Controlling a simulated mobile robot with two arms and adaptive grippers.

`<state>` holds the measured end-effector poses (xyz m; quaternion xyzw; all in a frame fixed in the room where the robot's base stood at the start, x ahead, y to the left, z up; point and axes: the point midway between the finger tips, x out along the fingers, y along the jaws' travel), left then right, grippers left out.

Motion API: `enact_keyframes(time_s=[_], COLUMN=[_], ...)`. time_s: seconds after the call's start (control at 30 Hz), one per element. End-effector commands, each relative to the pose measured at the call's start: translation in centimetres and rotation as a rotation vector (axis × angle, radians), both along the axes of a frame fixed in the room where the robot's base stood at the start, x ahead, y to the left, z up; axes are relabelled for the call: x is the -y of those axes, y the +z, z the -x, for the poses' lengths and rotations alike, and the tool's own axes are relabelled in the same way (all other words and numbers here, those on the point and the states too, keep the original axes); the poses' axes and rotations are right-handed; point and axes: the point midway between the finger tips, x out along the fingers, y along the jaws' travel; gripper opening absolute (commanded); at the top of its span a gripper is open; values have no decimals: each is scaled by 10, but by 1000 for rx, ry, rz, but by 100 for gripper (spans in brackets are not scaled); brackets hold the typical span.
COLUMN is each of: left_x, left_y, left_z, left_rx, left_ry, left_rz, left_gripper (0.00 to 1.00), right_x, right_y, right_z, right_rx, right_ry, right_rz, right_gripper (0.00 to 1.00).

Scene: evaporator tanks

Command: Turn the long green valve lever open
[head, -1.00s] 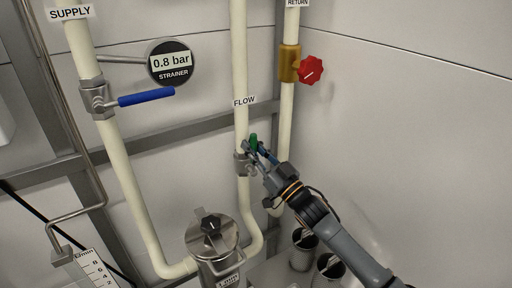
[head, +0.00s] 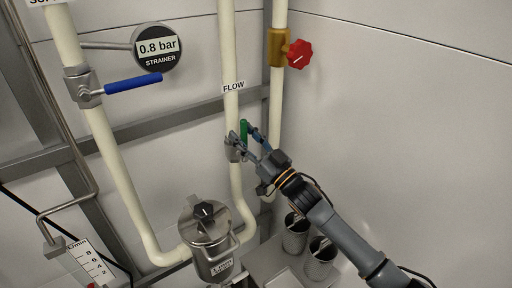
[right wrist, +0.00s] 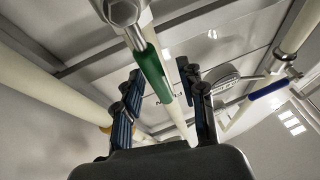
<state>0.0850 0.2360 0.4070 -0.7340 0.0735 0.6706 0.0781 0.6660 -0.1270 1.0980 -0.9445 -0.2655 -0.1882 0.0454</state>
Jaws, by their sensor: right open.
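The long green valve lever (head: 243,131) sits on the steel valve (head: 234,150) of the pipe labelled FLOW. My right gripper (head: 244,135) is at the lever, with its fingers apart on either side of it. In the right wrist view the green lever (right wrist: 153,72) runs down from the valve body (right wrist: 122,10) into the space between the open fingers of my right gripper (right wrist: 160,88). No finger is clearly closed on the lever; whether one touches it I cannot tell. My left gripper is not in view.
A blue lever (head: 133,83) is on the SUPPLY pipe at left, below a gauge (head: 158,46) reading 0.8 bar. A red knob (head: 299,54) is on the right pipe. A strainer pot (head: 207,225) stands below. Two metal cups (head: 295,236) are near my right arm.

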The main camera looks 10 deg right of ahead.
Motion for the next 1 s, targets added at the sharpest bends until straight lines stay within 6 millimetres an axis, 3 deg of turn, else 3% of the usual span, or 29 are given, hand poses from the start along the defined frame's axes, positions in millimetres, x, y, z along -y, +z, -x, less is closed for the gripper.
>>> enact_keyframes(time_s=[0.5,0.7,1.0], left_x=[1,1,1], left_y=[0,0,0], left_z=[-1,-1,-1], left_rx=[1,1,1], left_ry=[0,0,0], left_rz=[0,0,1], left_gripper=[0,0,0], right_x=[47,54,54], right_y=[-39,-43,-43], right_z=[78,88,89], right_rx=[-4,-1,-1], right_ry=[1,0,0], right_rz=[3,3,3], right_gripper=[40,40,40])
